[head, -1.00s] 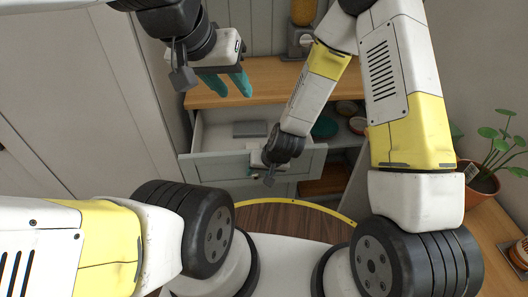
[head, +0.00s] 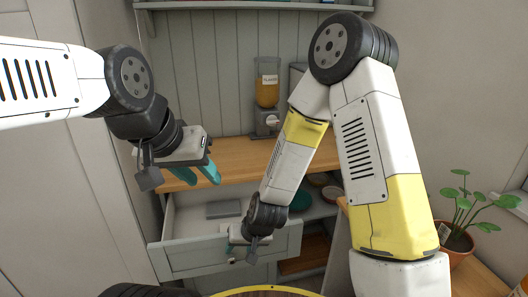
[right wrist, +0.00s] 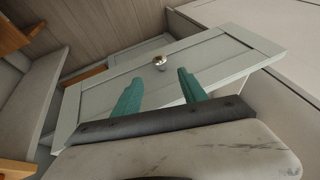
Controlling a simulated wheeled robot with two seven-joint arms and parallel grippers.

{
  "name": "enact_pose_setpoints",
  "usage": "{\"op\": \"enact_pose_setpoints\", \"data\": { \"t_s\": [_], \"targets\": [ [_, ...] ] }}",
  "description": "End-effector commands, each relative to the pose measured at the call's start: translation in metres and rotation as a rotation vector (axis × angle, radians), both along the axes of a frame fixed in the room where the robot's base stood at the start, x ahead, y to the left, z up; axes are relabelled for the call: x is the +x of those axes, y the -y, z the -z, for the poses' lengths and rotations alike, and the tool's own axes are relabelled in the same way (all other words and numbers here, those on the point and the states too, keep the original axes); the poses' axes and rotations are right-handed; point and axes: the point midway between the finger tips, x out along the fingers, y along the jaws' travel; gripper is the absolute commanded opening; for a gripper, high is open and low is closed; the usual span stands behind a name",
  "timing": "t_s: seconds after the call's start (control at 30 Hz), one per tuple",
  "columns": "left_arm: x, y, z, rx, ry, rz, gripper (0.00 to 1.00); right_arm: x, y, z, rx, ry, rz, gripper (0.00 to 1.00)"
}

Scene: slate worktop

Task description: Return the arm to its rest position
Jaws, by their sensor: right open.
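My left gripper (head: 196,174) hangs in front of the wooden counter at left in the head view. Its teal fingers are apart with nothing between them. My right gripper (head: 236,248) is low at the front of the pulled-out drawer (head: 185,256), partly hidden by its own wrist. In the right wrist view its teal fingers (right wrist: 160,92) are spread and empty. The pale drawer front (right wrist: 215,58) lies beyond them, and its round metal knob (right wrist: 160,60) shows past the fingertips, between them in the picture. The knob is clear of both fingers there.
A grey flat object (head: 223,209) lies in the open drawer. A dispenser (head: 266,105) stands on the wooden counter (head: 235,155). Dishes (head: 301,201) sit on an open shelf right of the drawer. A potted plant (head: 460,238) stands at far right, beyond my right arm.

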Motion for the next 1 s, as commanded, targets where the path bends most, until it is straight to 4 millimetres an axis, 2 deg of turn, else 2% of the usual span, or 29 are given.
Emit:
{"op": "enact_pose_setpoints", "data": {
  "t_s": [0.17,0.23,0.47,0.67,0.8,1.0],
  "targets": [
    [0.0,0.0,0.0,0.0,0.0,0.0,0.36,0.022,0.022,-0.059,0.015,0.043,0.01,0.5],
    [0.0,0.0,0.0,0.0,0.0,0.0,0.36,0.027,0.037,-0.089,0.018,0.057,0.015,0.5],
    [0.0,0.0,0.0,0.0,0.0,0.0,0.36,0.022,0.092,-0.18,0.007,0.104,0.043,0.5],
    [0.0,0.0,0.0,0.0,0.0,0.0,0.36,-0.006,0.146,-0.248,-0.017,0.139,0.087,0.5],
    [0.0,0.0,0.0,0.0,0.0,0.0,0.36,-0.038,0.184,-0.286,-0.038,0.16,0.13,0.5],
    [0.0,0.0,0.0,0.0,0.0,0.0,0.36,-0.083,0.223,-0.316,-0.063,0.174,0.187,0.5]
  ]
}}
